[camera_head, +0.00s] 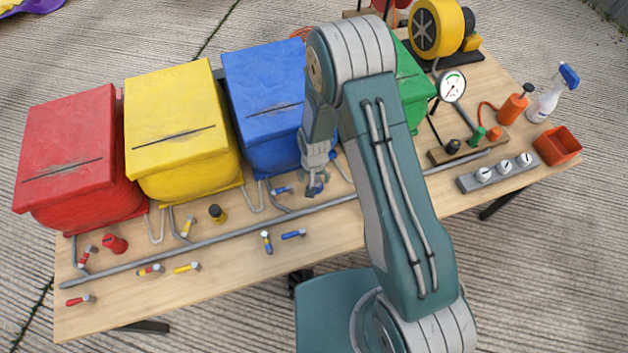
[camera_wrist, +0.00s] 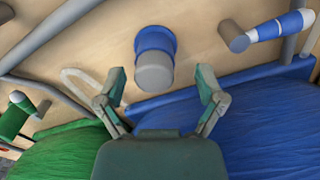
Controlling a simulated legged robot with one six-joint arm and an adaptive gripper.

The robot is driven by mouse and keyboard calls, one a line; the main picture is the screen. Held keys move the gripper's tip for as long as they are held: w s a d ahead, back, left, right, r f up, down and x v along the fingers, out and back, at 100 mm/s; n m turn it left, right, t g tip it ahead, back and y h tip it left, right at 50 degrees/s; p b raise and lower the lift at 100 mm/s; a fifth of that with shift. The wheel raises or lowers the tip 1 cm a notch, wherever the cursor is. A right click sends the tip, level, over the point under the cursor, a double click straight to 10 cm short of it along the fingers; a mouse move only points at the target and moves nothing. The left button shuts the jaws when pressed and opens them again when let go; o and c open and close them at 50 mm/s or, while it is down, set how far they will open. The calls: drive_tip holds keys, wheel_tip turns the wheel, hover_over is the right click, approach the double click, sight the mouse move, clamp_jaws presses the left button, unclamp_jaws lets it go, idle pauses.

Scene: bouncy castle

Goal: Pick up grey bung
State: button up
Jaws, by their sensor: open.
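A bung with a blue body and a grey end (camera_wrist: 155,66) is in the wrist view. It sits on the wooden table between and just beyond my fingertips. My gripper (camera_wrist: 160,86) is open, one finger on each side of the grey end, with nothing held. In the head view my gripper (camera_head: 316,182) hangs over the table in front of the blue box, and largely hides the bung there. A dark grey or black bung (camera_head: 453,147) stands on a wooden block at the right, beside a green one (camera_head: 477,134).
Red (camera_head: 72,160), yellow (camera_head: 178,120) and blue (camera_head: 262,95) boxes line the table's back, with a green box (camera_head: 410,85) behind my arm. A long grey pipe (camera_head: 190,246) crosses the table. A blue-handled valve (camera_wrist: 275,28) lies right of the bung.

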drive_tip(key=shift+d, duration=0.35)
drive_tip(key=c, duration=1)
drive_tip(key=shift+c, duration=0.2)
drive_tip(key=shift+a, duration=0.2)
